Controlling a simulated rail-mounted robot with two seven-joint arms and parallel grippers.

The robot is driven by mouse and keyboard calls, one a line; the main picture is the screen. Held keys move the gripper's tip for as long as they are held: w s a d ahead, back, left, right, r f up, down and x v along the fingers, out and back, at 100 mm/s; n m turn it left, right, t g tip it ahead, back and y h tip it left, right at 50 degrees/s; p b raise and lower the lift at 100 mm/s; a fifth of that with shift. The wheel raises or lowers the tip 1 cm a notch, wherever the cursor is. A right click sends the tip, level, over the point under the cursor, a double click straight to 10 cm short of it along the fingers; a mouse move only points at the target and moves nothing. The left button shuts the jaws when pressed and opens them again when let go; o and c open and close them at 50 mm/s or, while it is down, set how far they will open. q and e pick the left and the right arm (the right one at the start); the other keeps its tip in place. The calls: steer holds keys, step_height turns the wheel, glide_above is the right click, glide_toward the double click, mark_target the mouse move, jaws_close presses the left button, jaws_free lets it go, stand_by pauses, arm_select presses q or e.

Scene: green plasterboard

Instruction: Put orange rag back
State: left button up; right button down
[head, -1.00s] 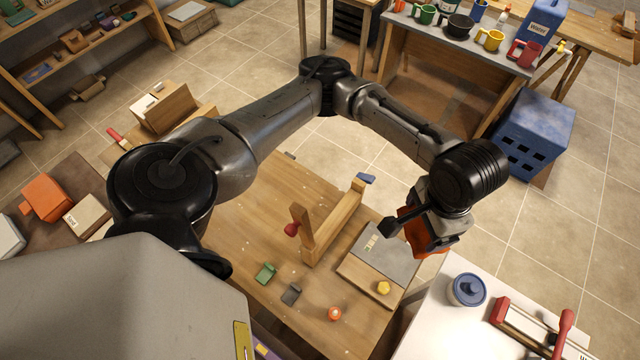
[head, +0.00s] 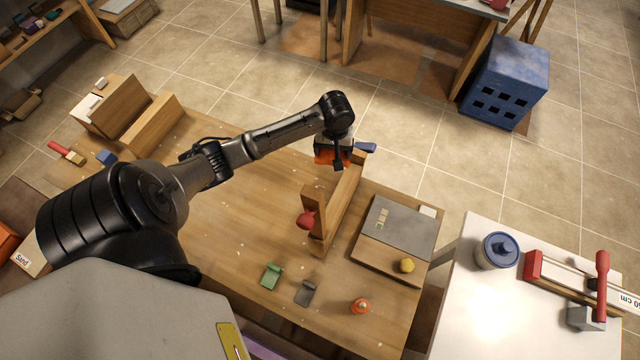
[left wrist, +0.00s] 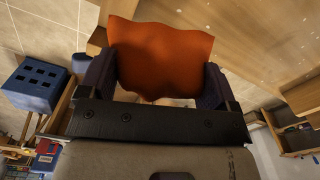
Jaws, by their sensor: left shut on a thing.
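The orange rag (left wrist: 160,58) is a flat, wavy-edged orange cloth held between the two fingers of my left gripper (left wrist: 155,85) in the left wrist view. In the head view the left gripper (head: 335,163) is at the far end of the wooden rack (head: 334,208) on the workbench, and only a bit of orange (head: 325,150) shows beneath the wrist. I cannot tell whether the rag touches the rack. My right gripper is not in view.
The rack has a red knob (head: 305,220) and a blue piece (head: 366,147) at its ends. A grey board (head: 400,228) lies to its right. Green (head: 271,275) and dark (head: 307,292) small pieces lie in front. A blue crate (head: 508,75) stands on the floor behind.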

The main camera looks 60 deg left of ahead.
mark_target(320, 154)
arm_select(q)
steer(key=shift+n, duration=0.4)
steer(key=s+a+f, duration=0.1)
steer(key=a+f, duration=0.1)
steer(key=f, duration=0.1)
steer(key=s+a+f+b, duration=0.1)
steer(key=f, duration=0.1)
steer(key=shift+s+a, duration=0.1)
steer(key=shift+s, duration=0.2)
step_height(320, 154, down, 12)
steer(key=shift+r+b, duration=0.2)
steer(key=shift+b, duration=0.7)
steer(key=shift+f+b, duration=0.5)
steer(key=shift+f, duration=1.9)
steer(key=shift+f, duration=0.15)
steer(key=o, duration=0.7)
steer(key=shift+c, duration=0.2)
step_height(320, 154, up, 12)
steer(key=p, duration=0.2)
